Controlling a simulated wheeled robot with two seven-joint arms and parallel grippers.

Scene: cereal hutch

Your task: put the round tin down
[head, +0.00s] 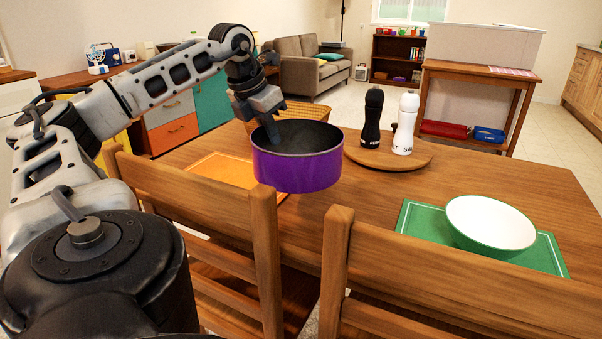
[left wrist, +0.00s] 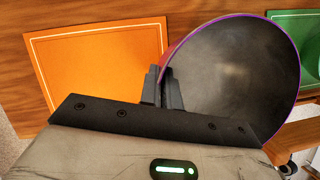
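The round tin (head: 298,170) is purple outside and dark grey inside, open at the top. In the head view it shows over the table, right of the orange placemat (head: 222,170). My left gripper (head: 271,132) reaches down to its left rim. In the left wrist view the fingers (left wrist: 162,88) are closed on the wall of the tin (left wrist: 235,75), and the orange placemat (left wrist: 100,65) lies to the left. I cannot tell whether the tin's bottom touches the table. My right gripper is not in view.
A round wooden board (head: 372,156) with a black pepper mill (head: 372,118) and a white salt mill (head: 405,125) stands just right of the tin. A white bowl (head: 490,222) sits on a green placemat (head: 420,220). Wooden chair backs (head: 205,200) line the near edge.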

